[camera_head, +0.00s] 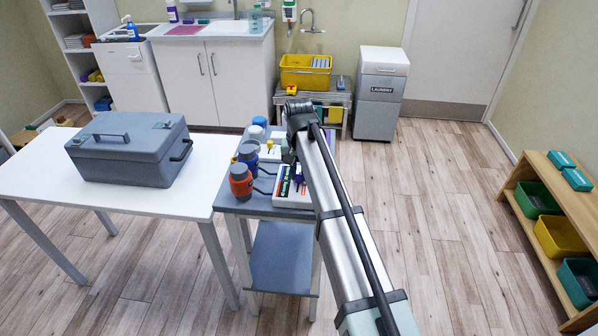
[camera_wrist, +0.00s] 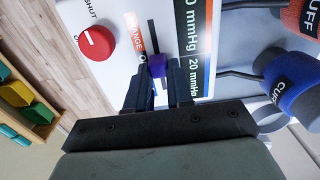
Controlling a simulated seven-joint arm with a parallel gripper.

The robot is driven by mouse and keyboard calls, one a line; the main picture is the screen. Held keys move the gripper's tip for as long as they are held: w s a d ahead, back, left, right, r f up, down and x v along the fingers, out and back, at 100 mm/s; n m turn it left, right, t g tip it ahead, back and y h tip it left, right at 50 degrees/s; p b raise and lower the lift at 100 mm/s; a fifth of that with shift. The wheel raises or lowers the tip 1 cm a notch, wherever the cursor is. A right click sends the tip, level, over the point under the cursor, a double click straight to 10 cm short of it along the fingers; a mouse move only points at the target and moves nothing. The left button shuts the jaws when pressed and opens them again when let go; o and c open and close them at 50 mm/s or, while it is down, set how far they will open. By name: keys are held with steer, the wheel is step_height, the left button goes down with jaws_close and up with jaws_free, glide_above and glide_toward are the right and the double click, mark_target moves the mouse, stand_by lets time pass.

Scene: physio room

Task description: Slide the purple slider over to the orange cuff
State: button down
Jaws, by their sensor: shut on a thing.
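The purple slider (camera_wrist: 157,66) sits in a dark slot on a white panel (camera_wrist: 222,12) marked with mmHg bands, seen in the wrist view. My gripper (camera_wrist: 160,78) is shut on the slider, with one dark finger on each side of it. The orange cuff (camera_head: 240,181) stands at the front left of the small grey table in the head view; part of it shows at the top right of the wrist view (camera_wrist: 302,14). In the head view my arm hides most of my gripper and part of the panel.
A blue cuff (camera_wrist: 292,84) stands near the orange one, with hoses running to the panel. A red round knob (camera_wrist: 96,42) rises beside the slot. A grey case (camera_head: 130,148) lies on the white table at left. Open floor lies at right.

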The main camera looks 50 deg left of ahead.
mark_target(297, 189)
steer(key=shift+s+d, duration=1.4)
steer(key=shift+d, duration=0.05)
steer(key=c, duration=1)
jaws_free()
steer(key=shift+a+r, duration=0.1)
steer(key=shift+r, duration=0.05)
step_height(297, 189, up, 14)
steer(key=shift+f, duration=0.25)
